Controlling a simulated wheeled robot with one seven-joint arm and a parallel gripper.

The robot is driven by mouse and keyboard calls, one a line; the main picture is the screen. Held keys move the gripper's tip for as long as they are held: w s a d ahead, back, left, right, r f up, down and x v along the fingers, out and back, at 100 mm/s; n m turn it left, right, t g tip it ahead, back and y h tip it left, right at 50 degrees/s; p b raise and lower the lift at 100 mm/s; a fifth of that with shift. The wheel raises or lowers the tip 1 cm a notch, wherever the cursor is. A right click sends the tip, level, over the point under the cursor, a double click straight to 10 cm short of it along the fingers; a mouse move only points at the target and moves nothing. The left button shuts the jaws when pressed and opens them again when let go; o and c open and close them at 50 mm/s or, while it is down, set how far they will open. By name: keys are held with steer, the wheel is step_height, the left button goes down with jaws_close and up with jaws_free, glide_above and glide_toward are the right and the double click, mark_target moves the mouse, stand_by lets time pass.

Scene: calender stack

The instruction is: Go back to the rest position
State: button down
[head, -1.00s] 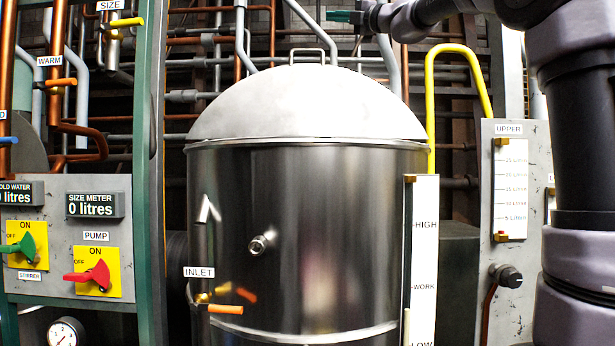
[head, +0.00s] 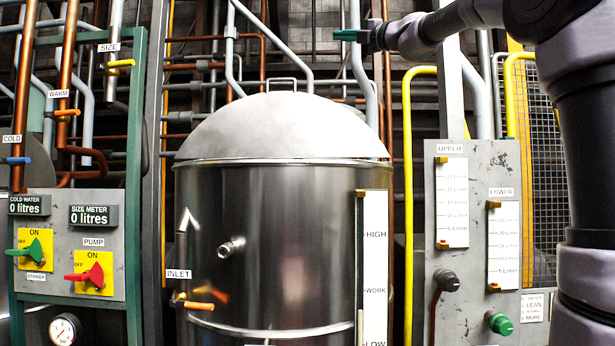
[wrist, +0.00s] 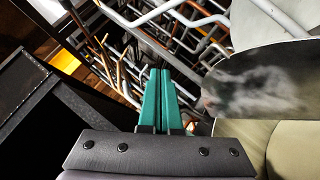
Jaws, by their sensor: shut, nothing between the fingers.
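My gripper (head: 346,36) shows at the top of the head view, raised above and behind the line of the tank's lid and pointing left. Its green fingers (wrist: 161,100) lie together in the wrist view, with nothing between them. My arm comes in from the right side of the head view. The fingers are apart from the tank and the pipes as far as I can tell.
A steel tank (head: 270,240) with a domed lid stands in the middle. Left is a panel with a red pump switch (head: 90,277) and a green stirrer switch (head: 35,252). Right is a grey panel with sliders (head: 452,205) and knobs. A yellow pipe (head: 408,160) stands between.

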steer(key=s+d+f+n+g+h, duration=0.1)
steer(key=s+f+n+g+h, duration=0.3)
steer(key=f+n, duration=0.6)
steer(key=s+d+f+n+h, duration=0.25)
steer(key=s+f+n, duration=0.35)
steer(key=f, duration=0.8)
steer(key=s+d+f+n+g+h, duration=0.1)
steer(key=s+d+f+n+h, duration=0.1)
steer(key=s+f+n, duration=0.3)
steer(key=s+d+f+n+g+h, duration=0.1)
steer(key=s+d+f+n+h, duration=0.2)
steer(key=f, duration=1.1)
steer(key=s+d+f+n+g+h, duration=0.1)
steer(key=s+d+f+n+h, duration=0.2)
steer(key=s+d+f+n, duration=0.3)
step_height(320, 180, down, 3)
steer(key=s+n, duration=0.2)
steer(key=n, duration=0.3)
steer(key=shift+s+f+g, duration=0.15)
steer(key=shift+s+g, duration=0.15)
steer(key=shift+s, duration=0.05)
